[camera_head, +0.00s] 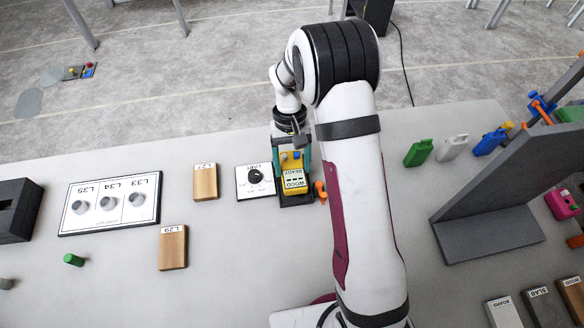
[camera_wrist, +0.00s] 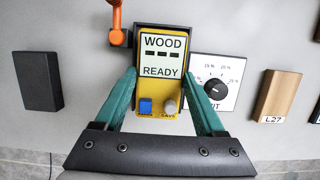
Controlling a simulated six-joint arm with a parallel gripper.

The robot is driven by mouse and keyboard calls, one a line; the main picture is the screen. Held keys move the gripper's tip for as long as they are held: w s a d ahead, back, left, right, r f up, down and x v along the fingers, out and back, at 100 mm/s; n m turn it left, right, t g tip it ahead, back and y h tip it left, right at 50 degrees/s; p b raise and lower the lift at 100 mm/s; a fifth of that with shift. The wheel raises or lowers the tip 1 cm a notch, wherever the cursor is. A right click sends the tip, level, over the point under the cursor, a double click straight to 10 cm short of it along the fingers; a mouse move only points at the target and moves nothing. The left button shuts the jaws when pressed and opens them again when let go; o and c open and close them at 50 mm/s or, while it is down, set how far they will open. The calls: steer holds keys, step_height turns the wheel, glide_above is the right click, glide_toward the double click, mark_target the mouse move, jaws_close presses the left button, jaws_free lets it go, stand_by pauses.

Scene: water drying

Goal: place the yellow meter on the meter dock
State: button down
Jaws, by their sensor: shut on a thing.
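The yellow meter (camera_head: 293,185) has a screen reading "WOOD READY". It also shows in the wrist view (camera_wrist: 162,95), with a blue button and a grey knob below the screen. My gripper (camera_head: 292,158) is shut on the meter, with a teal finger along each side; both fingers show in the wrist view (camera_wrist: 162,78). A dark block that looks like the meter dock (camera_head: 297,203) lies under and around the meter; its edge shows above the screen in the wrist view (camera_wrist: 190,28). Whether the meter is fully seated cannot be told.
A white dial panel (camera_head: 243,190) sits close beside the meter, and an orange-tipped lever (camera_head: 321,190) on the other side. A dark slanted stand (camera_head: 490,235) is right.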

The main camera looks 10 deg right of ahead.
mark_target(290, 157)
steer(key=shift+f, duration=1.05)
steer(key=shift+f, duration=0.1)
jaws_free()
step_height(290, 157, up, 17)
steer(key=s+m, duration=0.1)
steer(key=s+r+m+t+y, duration=0.1)
steer(key=s+m, duration=0.3)
steer(key=s, duration=1.9)
steer(key=shift+s+a+r+m+t+y, duration=0.3)
steer(key=shift+s+r+t+y, duration=0.1)
steer(key=shift+r+t, duration=0.5)
steer(key=shift+d, duration=0.1)
